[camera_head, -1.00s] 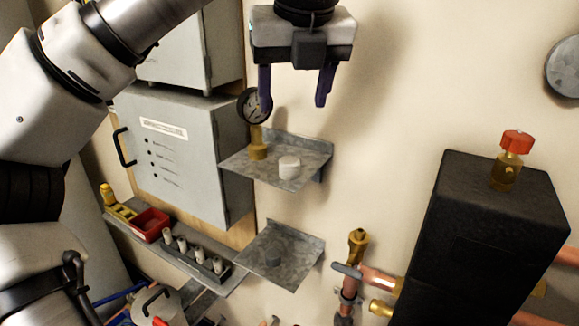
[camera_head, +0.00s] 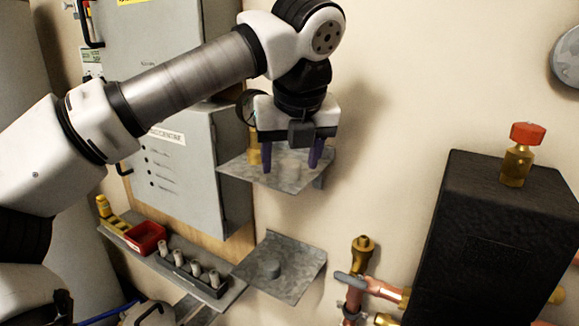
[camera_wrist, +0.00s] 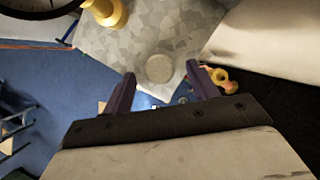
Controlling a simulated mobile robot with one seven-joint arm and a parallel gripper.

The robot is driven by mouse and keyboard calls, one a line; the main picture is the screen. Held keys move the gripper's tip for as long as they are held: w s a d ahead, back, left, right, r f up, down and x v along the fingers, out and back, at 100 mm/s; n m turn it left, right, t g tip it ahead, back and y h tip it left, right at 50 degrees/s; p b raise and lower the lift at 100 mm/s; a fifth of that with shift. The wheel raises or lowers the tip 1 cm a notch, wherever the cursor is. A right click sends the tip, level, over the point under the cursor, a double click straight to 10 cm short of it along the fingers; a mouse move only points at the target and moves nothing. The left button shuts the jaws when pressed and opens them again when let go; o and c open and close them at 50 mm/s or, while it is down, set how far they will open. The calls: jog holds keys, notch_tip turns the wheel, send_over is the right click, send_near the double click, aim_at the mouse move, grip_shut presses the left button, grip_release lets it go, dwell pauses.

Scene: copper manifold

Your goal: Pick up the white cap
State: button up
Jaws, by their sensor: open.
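The white cap (camera_wrist: 159,67) shows in the wrist view as a pale round disc on the mottled grey upper shelf (camera_wrist: 190,30). It lies between the lines of my two purple fingers, near their tips. In the head view my gripper (camera_head: 290,168) hangs pointing down over the upper shelf (camera_head: 283,183), its fingers apart. The cap cannot be made out there and seems hidden by my gripper. Whether the fingertips reach down to the cap's height is not clear. The gripper holds nothing.
A brass fitting (camera_wrist: 106,12) with a gauge stands on the same shelf, left of my fingers. A lower shelf (camera_head: 300,268) holds a grey disc. A grey cabinet (camera_head: 185,180) is at left; a black box (camera_head: 490,240) and copper pipes are at right.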

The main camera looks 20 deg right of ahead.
jog(key=shift+w+f, duration=0.2)
jog(key=shift+f, duration=0.25)
jog(key=c, duration=0.9)
jog(key=shift+r, duration=0.2)
notch_tip(320, 180, up, 8)
jog(key=shift+d+r+p, duration=0.1)
jog(key=shift+d+p, duration=0.05)
jog(key=shift+p, duration=0.2)
notch_tip(320, 180, up, 10)
jog(key=f+p, duration=0.1)
jog(key=p, duration=0.7)
send_over(292, 164)
jog(key=shift+s+r+p, duration=0.1)
jog(key=shift+r+p, duration=0.85)
jog(key=shift+r, duration=0.3)
